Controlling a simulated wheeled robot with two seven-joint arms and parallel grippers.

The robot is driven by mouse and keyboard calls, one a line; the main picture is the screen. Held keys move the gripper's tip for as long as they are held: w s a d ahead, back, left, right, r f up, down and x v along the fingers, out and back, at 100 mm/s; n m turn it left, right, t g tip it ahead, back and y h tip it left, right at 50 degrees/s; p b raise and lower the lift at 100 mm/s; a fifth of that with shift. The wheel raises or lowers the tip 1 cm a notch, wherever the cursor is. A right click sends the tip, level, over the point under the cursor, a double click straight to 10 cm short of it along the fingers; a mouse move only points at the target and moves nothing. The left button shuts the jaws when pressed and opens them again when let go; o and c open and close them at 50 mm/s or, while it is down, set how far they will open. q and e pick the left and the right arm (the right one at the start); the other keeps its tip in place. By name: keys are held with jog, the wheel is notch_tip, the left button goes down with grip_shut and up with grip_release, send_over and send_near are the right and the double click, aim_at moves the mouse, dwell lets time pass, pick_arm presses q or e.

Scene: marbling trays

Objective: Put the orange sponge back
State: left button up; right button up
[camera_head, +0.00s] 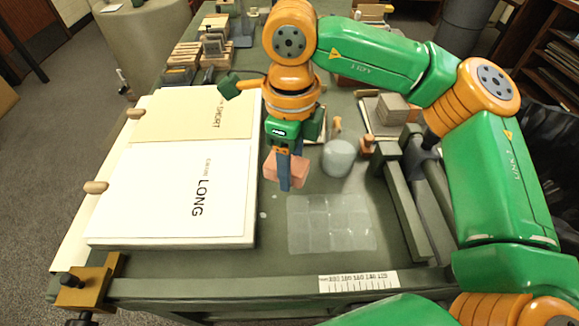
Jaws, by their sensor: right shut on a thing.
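The orange sponge (299,174), a small pinkish-orange block, is between the fingers of my right gripper (284,183) near the middle of the table. The gripper points down and is shut on the sponge. The blue fingers cover part of the sponge, and I cannot tell how far it is above the table. My left gripper is not in view.
A white board (165,242) with sheets marked SHORT and LONG fills the left. A pale gridded mat (331,224) lies in front of the sponge. A whitish round container (338,158) stands right of it. Grey rails (405,215) run along the right.

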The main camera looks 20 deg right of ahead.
jog(key=w+f, duration=0.2)
jog(key=w+d+f, duration=0.1)
jog(key=w+f, duration=0.1)
jog(key=w+d+f+p, duration=0.1)
jog(key=w+f, duration=0.1)
jog(key=shift+w+d+f, duration=0.15)
jog(key=shift+d+f, duration=0.05)
jog(key=shift+f, duration=0.2)
notch_tip(320, 180, down, 3)
jog(key=shift+r+p, duration=0.1)
jog(key=shift+p, duration=0.25)
jog(key=shift+f, duration=0.3)
jog(key=o, duration=0.9)
jog(key=shift+r, duration=0.1)
jog(key=shift+r, duration=0.35)
notch_tip(320, 180, up, 12)
jog(key=shift+f+b, duration=0.2)
jog(key=shift+b, duration=0.1)
